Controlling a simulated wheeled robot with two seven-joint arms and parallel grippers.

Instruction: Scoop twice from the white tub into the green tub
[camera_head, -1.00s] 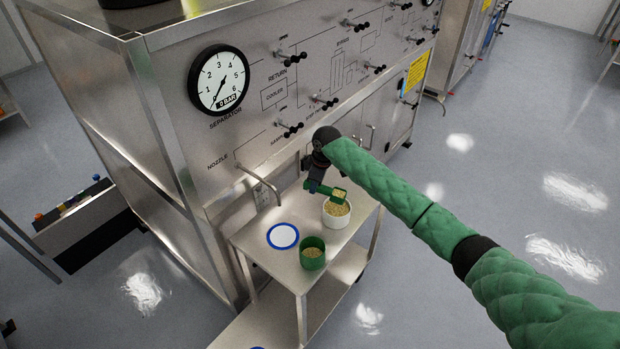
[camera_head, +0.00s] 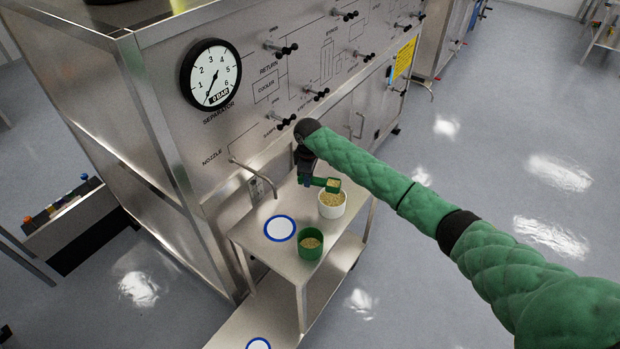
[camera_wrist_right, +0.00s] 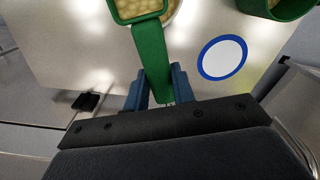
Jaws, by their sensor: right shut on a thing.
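My right gripper (camera_wrist_right: 160,92) is shut on the handle of a green scoop (camera_wrist_right: 150,45). In the head view the scoop (camera_head: 333,185) is over the white tub (camera_head: 331,207), and pale yellow grains show in its bowl. The white tub holds similar grains and stands on the steel table; in the wrist view it is mostly hidden behind the scoop. The green tub (camera_head: 311,244) stands in front and to the left of it, with some grains inside. Its wall (camera_wrist_right: 291,10) also shows at the wrist view's top right. My left gripper is out of view.
A blue-rimmed white disc (camera_head: 280,229) lies left of the green tub on the small steel table (camera_head: 262,247). A nozzle pipe (camera_head: 249,170) juts from the panel behind. Another blue-rimmed disc (camera_head: 258,344) lies on the lower shelf.

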